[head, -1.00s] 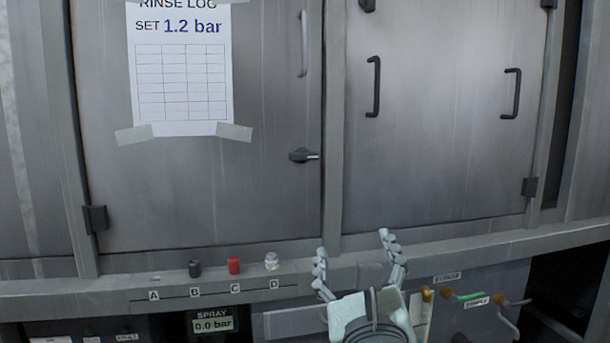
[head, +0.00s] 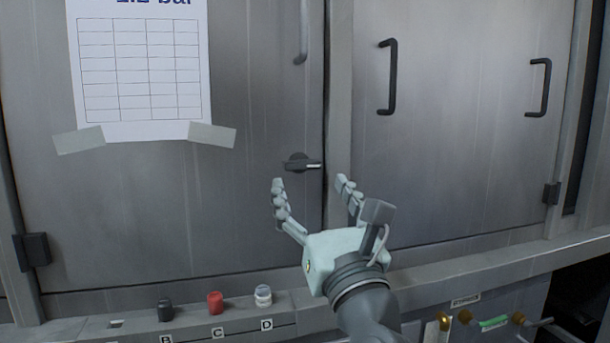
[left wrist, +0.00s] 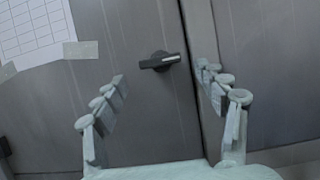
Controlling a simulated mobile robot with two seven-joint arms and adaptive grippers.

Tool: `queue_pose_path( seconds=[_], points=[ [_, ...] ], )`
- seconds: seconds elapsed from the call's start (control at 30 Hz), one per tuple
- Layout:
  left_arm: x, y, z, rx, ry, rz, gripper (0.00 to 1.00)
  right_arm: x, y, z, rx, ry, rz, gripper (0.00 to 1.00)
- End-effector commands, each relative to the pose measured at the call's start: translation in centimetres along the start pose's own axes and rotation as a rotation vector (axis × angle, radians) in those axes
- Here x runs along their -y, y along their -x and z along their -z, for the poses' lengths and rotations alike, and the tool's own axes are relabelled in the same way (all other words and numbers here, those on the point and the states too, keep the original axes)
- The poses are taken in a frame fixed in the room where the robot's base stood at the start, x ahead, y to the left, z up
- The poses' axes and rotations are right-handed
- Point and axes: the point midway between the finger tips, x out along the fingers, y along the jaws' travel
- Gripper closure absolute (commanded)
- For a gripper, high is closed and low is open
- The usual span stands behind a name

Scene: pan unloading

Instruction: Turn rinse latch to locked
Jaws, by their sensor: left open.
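The rinse latch (head: 302,163) is a small dark handle with a pale tip, on the right side of the left grey door. Its handle lies about level, pointing right. It also shows in the left wrist view (left wrist: 160,62), ahead of the fingers and between their lines. My left gripper (head: 311,182) is open and empty, just below and in front of the latch, apart from it. Its open fingers also show in the left wrist view (left wrist: 160,78). My right gripper is not in view.
A taped paper sheet (head: 142,70) hangs on the left door. Black handles (head: 387,78) are on the right door. A ledge below carries a black knob (head: 165,309), a red knob (head: 215,302) and a clear one (head: 263,295). Brass-coloured fittings (head: 465,317) sit at lower right.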

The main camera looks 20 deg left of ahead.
Motion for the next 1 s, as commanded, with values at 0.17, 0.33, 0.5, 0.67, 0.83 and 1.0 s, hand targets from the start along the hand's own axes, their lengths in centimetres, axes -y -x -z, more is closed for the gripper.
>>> queue_pose_path(
  seconds=[0.17, 0.33, 0.5, 0.67, 0.83, 1.0],
  points=[
    [0.0, -2.6, 0.0, 0.001, -0.001, -0.001, 0.28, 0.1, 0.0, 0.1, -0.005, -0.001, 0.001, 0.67],
    [0.0, -3.7, 0.0, -0.001, 0.001, 0.0, 0.28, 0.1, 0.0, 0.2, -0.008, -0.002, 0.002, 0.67],
    [0.0, -3.9, 0.0, -0.002, 0.001, 0.001, 0.28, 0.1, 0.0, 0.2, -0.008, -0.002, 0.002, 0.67],
    [0.0, -3.9, 0.0, -0.002, 0.001, 0.001, 0.36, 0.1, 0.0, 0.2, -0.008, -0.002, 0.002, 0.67],
    [0.0, -3.8, 0.0, -0.002, 0.001, 0.0, 0.57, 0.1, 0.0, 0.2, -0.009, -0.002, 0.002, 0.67],
    [0.0, -3.8, 0.0, -0.002, 0.001, 0.0, 0.77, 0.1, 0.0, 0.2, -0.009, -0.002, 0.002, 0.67]
  ],
)
